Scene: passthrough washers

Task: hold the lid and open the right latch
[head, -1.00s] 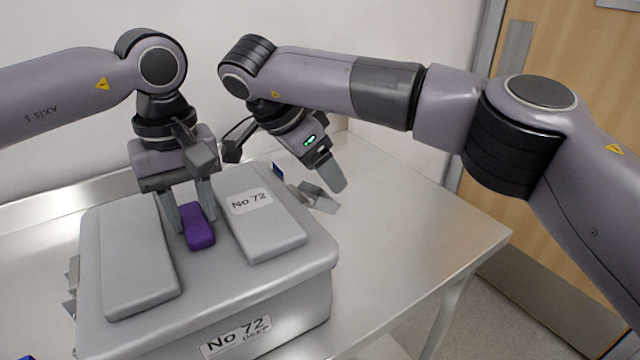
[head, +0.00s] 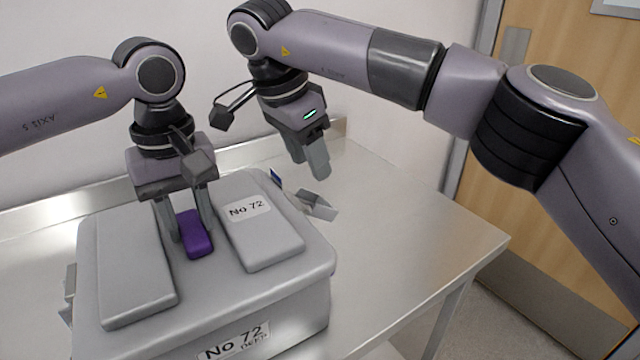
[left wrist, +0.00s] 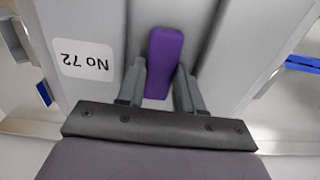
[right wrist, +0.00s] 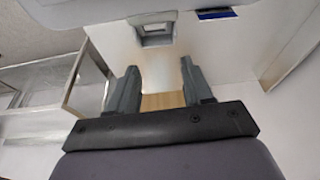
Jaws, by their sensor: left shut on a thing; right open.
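A grey case lid (head: 120,270) with two raised pads and a "No 72" label lies on the grey case body (head: 290,322). My left gripper (head: 190,236) is shut on the purple handle (head: 197,240) in the middle of the lid; the handle also shows between the fingers in the left wrist view (left wrist: 164,62). The right latch (head: 318,206), a grey flap, sticks out from the case's right side. It appears in the right wrist view (right wrist: 155,30) ahead of the fingers. My right gripper (head: 318,172) is open and empty, above and apart from the latch.
The case stands on a steel table (head: 420,235) with a raised back edge. A blue patch (head: 277,177) shows on the case's side near the right latch. Another flap (head: 69,284) sticks out at the case's left side. The table's right part is clear.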

